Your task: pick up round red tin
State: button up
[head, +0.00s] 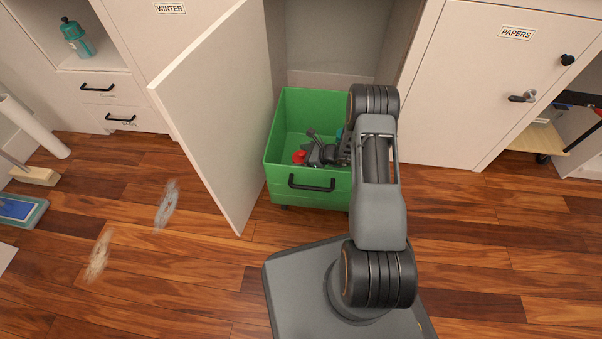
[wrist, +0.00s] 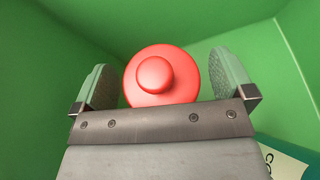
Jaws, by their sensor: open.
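The round red tin (wrist: 181,88) has a round knob on its lid and lies inside the green bin (head: 321,99). In the wrist view it sits between the two finger pads of my gripper (wrist: 165,85), with a gap on each side. In the head view the tin (head: 299,157) shows at my gripper (head: 311,145), partly hidden by it. My gripper is open and reaches down into the bin. The tin's lower edge is hidden behind the gripper's body in the wrist view.
The bin has a black handle (head: 311,184) in front and stands at an open cabinet. The open white cabinet door (head: 210,110) is left of it; the closed PAPERS cabinet door (head: 500,75) is right. A teal item (wrist: 280,160) with lettering is at the bin's lower right.

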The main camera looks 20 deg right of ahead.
jog(key=shift+c, duration=0.4)
jog(key=c, duration=1.4)
